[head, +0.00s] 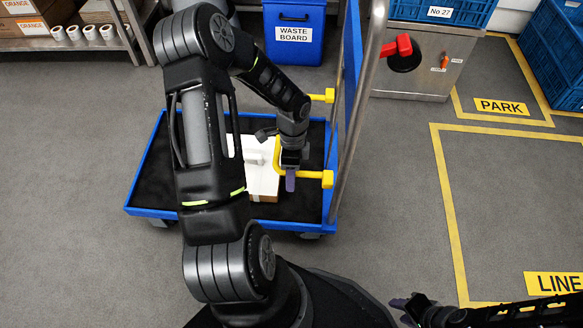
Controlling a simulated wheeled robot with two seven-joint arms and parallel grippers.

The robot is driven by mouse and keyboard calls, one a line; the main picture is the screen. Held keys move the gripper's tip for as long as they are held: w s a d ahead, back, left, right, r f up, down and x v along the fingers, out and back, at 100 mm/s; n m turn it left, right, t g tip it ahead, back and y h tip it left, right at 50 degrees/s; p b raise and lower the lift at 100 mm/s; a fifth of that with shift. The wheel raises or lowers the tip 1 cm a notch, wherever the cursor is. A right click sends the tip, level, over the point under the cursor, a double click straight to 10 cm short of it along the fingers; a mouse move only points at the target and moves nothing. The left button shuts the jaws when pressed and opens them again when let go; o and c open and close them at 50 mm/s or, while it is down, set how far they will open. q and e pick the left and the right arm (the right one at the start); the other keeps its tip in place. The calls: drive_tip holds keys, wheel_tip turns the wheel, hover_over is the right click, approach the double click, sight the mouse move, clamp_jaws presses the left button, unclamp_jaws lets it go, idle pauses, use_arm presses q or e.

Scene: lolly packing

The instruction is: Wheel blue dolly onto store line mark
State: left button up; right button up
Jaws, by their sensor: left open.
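The blue dolly (146,211) stands on the grey floor left of centre, its black deck partly hidden by my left arm. Its upright push frame is on the right side, with yellow grips (312,175) sticking out. My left gripper (289,170) is open at the lower yellow grip, over the deck; I cannot tell whether it touches the grip. A white-topped carton (262,182) lies on the deck. The line mark is a yellow floor outline (449,205) with a LINE label (556,282), to the right of the dolly. My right gripper (403,306) is low at the bottom edge, its jaws unclear.
A second yellow outline with a PARK label (501,106) is at the upper right. A metal cabinet (419,83) with a red and black fitting stands behind. A blue waste board bin (293,48) is behind the dolly. Floor between dolly and line mark is clear.

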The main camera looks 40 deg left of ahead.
use_arm(q)
drive_tip(key=shift+x, duration=0.9)
drive_tip(key=shift+c, duration=0.2)
clamp_jaws()
idle(0.7)
